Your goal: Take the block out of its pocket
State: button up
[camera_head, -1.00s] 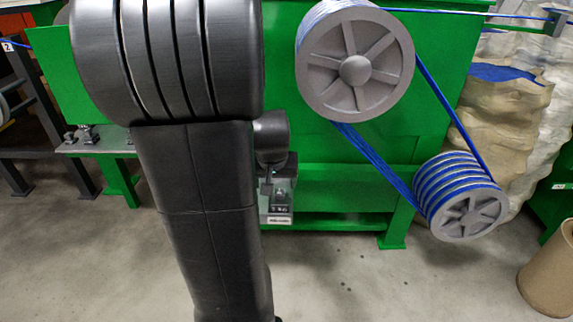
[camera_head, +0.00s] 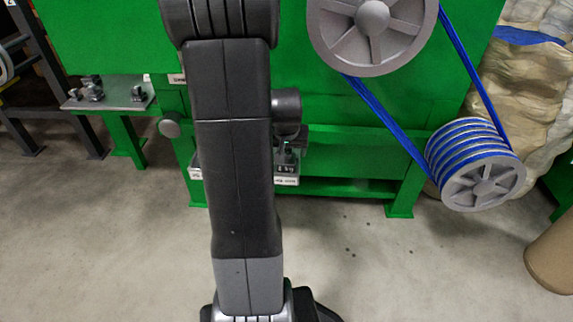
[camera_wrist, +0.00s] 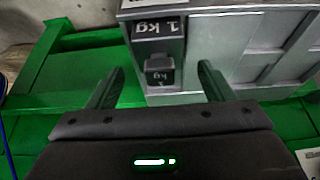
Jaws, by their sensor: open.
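The block (camera_wrist: 160,70) is small and dark grey with a "1 kg" marking, upside down in the wrist view. It sits in an end pocket of a grey metal rack (camera_wrist: 235,28), below a dark "1 kg" label (camera_wrist: 158,28). My gripper (camera_wrist: 162,80) is open, with one finger on the left and one on the right of the block. Gaps show between both fingers and the block, so it is not gripped. In the head view my gripper (camera_head: 288,143) is small, over the rack, and largely hides the block.
The rack's other pockets (camera_wrist: 290,35) lie to the right in the wrist view. The rack stands at a green machine frame (camera_head: 345,150). Grey pulleys (camera_head: 372,18) with blue cable (camera_head: 390,120) are to its right. A steel plate with fittings (camera_head: 105,95) is at left. The front floor is open.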

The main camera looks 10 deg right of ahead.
aim_at(287, 151)
jog(key=x, duration=0.3)
jog(key=shift+f+b, duration=0.1)
jog(key=shift+b, duration=0.3)
grip_shut()
jog(key=shift+r, duration=0.25)
